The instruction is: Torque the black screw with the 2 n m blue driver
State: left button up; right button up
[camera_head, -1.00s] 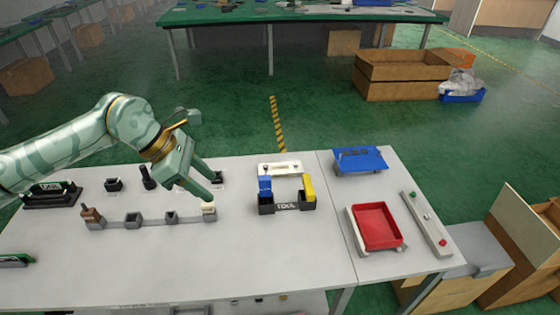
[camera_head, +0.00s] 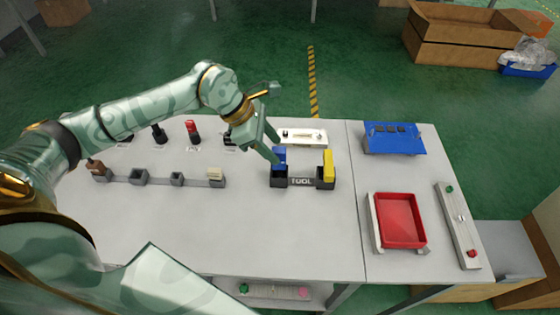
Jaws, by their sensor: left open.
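The blue driver (camera_head: 280,153) stands upright in the left slot of the black holder marked TOOL (camera_head: 300,182). My left gripper (camera_head: 277,150) is open at the blue driver, with its fingers pointing down at the driver's top and partly covering it. I cannot tell whether they touch. A white plate (camera_head: 314,140) lies behind the holder with small parts on it. A dark spot on its left may be the black screw, but it is too small to tell. My right gripper is not in view.
A yellow driver (camera_head: 328,164) stands in the holder's right slot. A grey rail with small blocks (camera_head: 157,181) lies to the left. A red tray (camera_head: 401,220), a blue stand (camera_head: 395,140) and a button strip (camera_head: 460,222) are on the right. The front of the table is clear.

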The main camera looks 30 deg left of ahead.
aim_at(283, 158)
pick_arm(q)
jog(key=b+x, duration=0.1)
jog(key=x, duration=0.4)
jog(key=shift+d+f, duration=0.1)
jog(key=shift+f, duration=0.1)
jog(key=shift+r, duration=0.1)
grip_shut()
